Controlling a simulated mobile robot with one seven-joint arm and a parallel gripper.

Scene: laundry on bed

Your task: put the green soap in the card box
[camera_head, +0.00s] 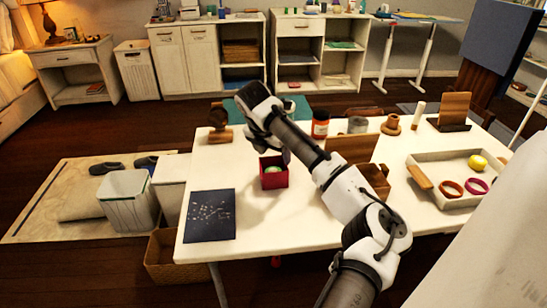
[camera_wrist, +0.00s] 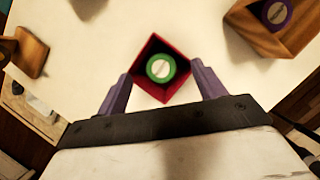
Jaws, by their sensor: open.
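A small open red box (camera_head: 274,182) stands on the white table; it is the likely card box. The green soap (camera_head: 272,169), a round green piece with a pale centre, shows inside it. In the wrist view the red box (camera_wrist: 176,90) sits between my fingers' tips, with the green soap (camera_wrist: 160,68) within its walls. My gripper (camera_wrist: 162,74) is open, its two purple fingers apart and not touching the soap. Whether the fingers touch the box cannot be told. In the head view my gripper is partly hidden behind my arm.
A wooden box (camera_wrist: 258,38) holding a round purple-rimmed piece (camera_wrist: 276,13) is to the right. A dark booklet (camera_head: 210,214) lies at the table's front left. A pale tray (camera_head: 462,197) with rings and a yellow piece is right. Jars (camera_head: 320,125) stand behind.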

